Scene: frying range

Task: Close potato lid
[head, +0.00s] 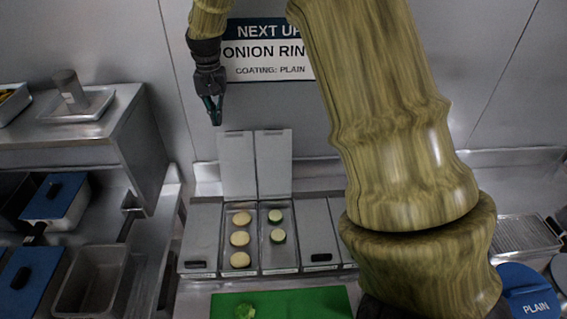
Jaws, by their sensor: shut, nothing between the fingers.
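The bin row has two open compartments with their grey lids standing upright behind them. The left open compartment (228,268) holds pale yellow slices (240,239) that look like potato, and its lid (238,165) is raised. The right open compartment holds green-edged slices (278,237), and its lid (273,163) is also raised. The label text on the bins is too small to read. My gripper (214,112) is shut and empty, pointing down. In the picture it appears just above and left of the top of the left raised lid; its depth relative to the lid is unclear.
Closed lids with black handles flank the open bins, at left (201,235) and right (316,232). A green board (285,300) with a green piece lies in front. A steel shelf (60,140) stands at left. A wall sign (265,50) hangs behind my arm.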

